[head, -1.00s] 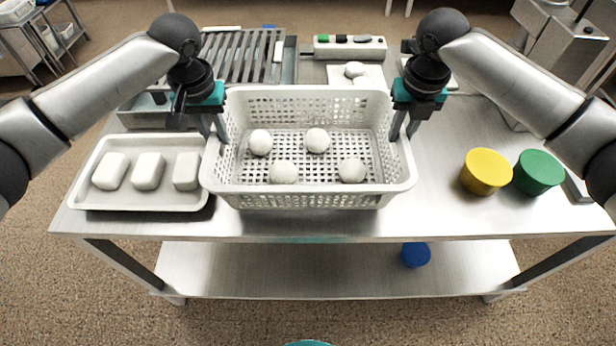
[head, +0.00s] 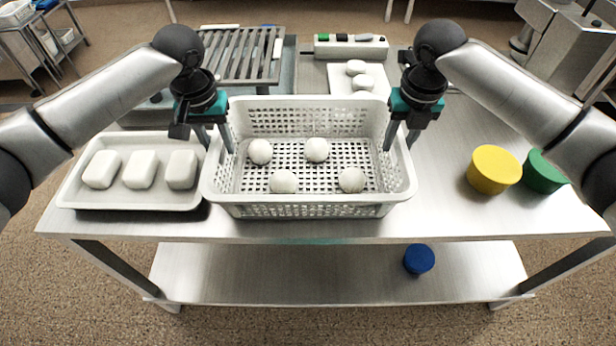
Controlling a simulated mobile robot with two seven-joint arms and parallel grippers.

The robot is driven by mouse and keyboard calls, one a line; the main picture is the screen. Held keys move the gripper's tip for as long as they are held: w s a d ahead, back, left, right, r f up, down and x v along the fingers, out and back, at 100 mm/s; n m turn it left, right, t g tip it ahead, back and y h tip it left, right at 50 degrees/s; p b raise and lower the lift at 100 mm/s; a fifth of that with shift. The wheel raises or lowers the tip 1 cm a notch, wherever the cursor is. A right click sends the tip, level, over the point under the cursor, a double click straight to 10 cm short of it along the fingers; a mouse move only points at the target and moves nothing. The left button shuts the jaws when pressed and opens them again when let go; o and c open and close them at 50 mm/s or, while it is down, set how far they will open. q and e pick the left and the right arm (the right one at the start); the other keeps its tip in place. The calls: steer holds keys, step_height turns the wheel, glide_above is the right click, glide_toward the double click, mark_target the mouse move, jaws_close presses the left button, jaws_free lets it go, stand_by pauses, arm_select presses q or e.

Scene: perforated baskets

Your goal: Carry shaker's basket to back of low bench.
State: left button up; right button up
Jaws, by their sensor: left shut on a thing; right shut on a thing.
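A white perforated basket (head: 310,211) with several round white pieces (head: 317,150) inside is at the middle of the steel bench (head: 450,215). It looks level. My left gripper (head: 228,143) is shut on its left side wall. My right gripper (head: 390,138) is shut on its right side wall. I cannot tell whether its underside touches the bench top. No other perforated basket shows on this bench. I cannot tell which piece of furniture is the low bench.
A white tray (head: 128,201) with white blocks stands close left of the basket. A slatted rack (head: 240,55), a small board (head: 345,80) with white pieces and a button panel (head: 350,47) lie behind. Yellow (head: 495,170) and green (head: 543,173) tubs stand right. A blue tub (head: 419,258) is on the lower shelf.

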arm_select(q)
steer(key=shift+o, duration=1.4)
steer(key=shift+d, duration=0.1)
arm_select(e)
steer(key=shift+o, duration=1.4)
steer(key=shift+a, duration=0.1)
arm_select(q)
steer(key=shift+o, duration=0.3)
arm_select(e)
steer(key=shift+o, duration=0.3)
steer(key=shift+d+r, duration=0.1)
steer(key=shift+d, duration=0.1)
arm_select(q)
step_height(320, 180, up, 12)
steer(key=s, duration=0.1)
steer(key=shift+s, duration=0.25)
arm_select(e)
step_height(320, 180, up, 12)
steer(key=s, duration=0.1)
steer(key=shift+s, duration=0.25)
